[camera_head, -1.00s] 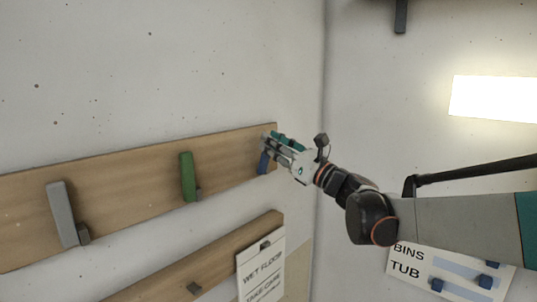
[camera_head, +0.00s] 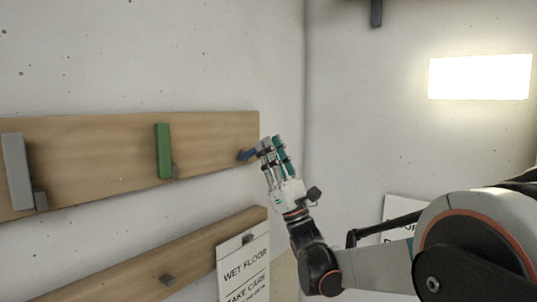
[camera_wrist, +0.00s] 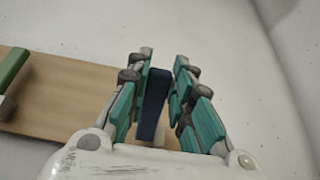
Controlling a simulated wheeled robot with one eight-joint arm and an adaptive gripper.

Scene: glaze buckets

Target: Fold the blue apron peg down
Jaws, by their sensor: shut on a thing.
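The blue apron peg (camera_head: 246,155) is at the right end of the upper wooden board (camera_head: 90,138). It sticks out from the board, nearly level, toward my gripper (camera_head: 271,144). In the wrist view the blue peg (camera_wrist: 151,103) lies between the two teal-padded fingers of my gripper (camera_wrist: 164,58), which is shut on it. The fingers hide part of the peg in the head view.
A green peg (camera_head: 163,151) and a grey peg (camera_head: 17,172) stand upright on the same board. A lower board (camera_head: 130,277) carries a wet floor sign (camera_head: 243,265). The corner wall is close on the right.

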